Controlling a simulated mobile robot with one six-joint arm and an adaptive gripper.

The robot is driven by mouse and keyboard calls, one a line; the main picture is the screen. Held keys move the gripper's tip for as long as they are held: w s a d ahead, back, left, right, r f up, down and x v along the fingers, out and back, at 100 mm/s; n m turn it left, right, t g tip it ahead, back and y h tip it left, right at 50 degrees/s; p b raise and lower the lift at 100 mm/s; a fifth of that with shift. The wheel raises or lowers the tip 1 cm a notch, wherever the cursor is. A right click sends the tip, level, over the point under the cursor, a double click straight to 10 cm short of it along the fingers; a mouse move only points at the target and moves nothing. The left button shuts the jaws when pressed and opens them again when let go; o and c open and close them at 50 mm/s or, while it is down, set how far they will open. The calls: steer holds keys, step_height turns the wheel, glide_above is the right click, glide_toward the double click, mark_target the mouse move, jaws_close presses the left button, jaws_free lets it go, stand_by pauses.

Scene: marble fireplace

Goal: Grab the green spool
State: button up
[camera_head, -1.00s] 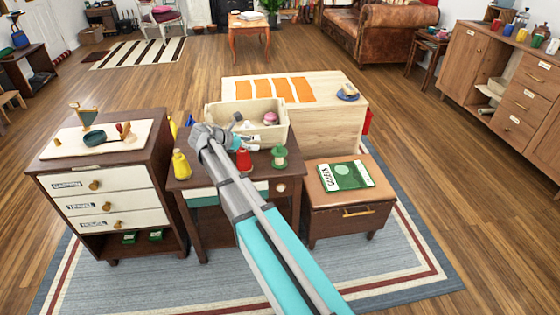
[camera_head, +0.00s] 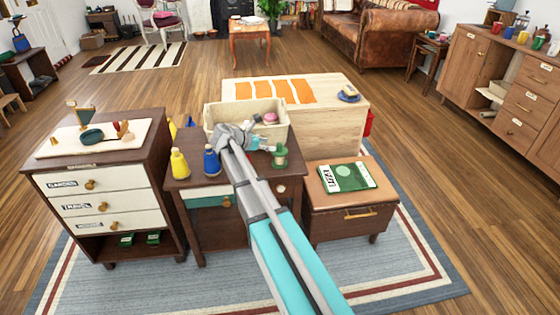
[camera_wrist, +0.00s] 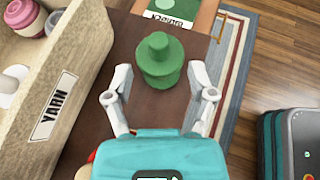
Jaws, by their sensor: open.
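The green spool (camera_head: 280,156) stands upright on the right part of the small dark wooden table (camera_head: 180,178). In the wrist view the green spool (camera_wrist: 159,62) is just beyond my fingertips, roughly centred between them. My gripper (camera_wrist: 162,88) is open and empty, with one finger on each side of the near space before the spool. In the head view my gripper (camera_head: 262,142) is just left of the spool, and my arm covers part of the tabletop.
A beige bin (camera_head: 215,112) labelled YARN (camera_wrist: 52,105) stands close beside my gripper. Yellow (camera_head: 179,163) and blue (camera_head: 211,160) spools stand left of my arm. A green book (camera_head: 347,177) lies on the brown box at the right. A bit of red shows beside my gripper in the wrist view.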

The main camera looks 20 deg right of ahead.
mark_target(280, 146)
steer(key=shift+d+f, duration=0.2)
steer(key=shift+d, duration=0.2)
steer(key=shift+b+x, duration=1.15)
steer(key=shift+x, duration=0.75)
steer(key=shift+w+d+f, duration=0.15)
steer(key=shift+d+f, duration=0.3)
steer(key=shift+d, duration=0.1)
jaws_close()
